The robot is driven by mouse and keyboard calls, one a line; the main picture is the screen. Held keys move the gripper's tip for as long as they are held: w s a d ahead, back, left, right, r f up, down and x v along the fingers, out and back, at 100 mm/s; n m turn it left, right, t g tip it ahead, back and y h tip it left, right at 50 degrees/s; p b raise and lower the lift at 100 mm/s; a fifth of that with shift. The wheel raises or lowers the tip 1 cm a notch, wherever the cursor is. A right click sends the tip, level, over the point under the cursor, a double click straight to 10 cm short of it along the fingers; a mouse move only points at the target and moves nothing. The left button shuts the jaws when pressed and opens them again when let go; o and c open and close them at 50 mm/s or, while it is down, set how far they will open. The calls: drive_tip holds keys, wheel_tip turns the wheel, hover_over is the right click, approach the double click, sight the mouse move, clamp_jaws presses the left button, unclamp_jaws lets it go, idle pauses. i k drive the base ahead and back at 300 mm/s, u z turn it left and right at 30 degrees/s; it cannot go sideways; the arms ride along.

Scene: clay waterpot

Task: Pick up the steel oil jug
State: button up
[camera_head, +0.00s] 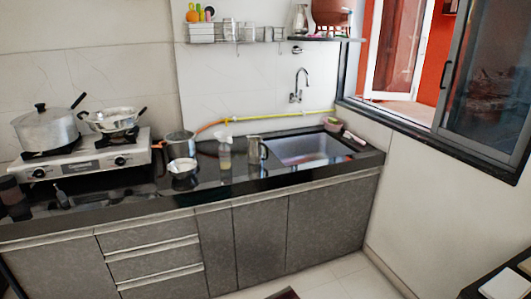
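A small steel jug with a handle (253,150) stands upright on the black countertop (215,175), just left of the sink. A second shiny steel vessel (300,19) stands on the wall shelf, left of a clay pot. I cannot tell from this view which of the two is the oil jug. My gripper is not in view.
A spray bottle (225,155), a small bowl (183,168) and a saucepan (180,144) stand left of the counter jug. The sink (308,150) is right of it. A stove (85,157) bears pots at left. Floor shows at lower right.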

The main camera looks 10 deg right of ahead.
sight(256, 151)
drive_tip(key=u, duration=0.1)
drive_tip(key=i, duration=0.9)
drive_tip(key=z, duration=0.05)
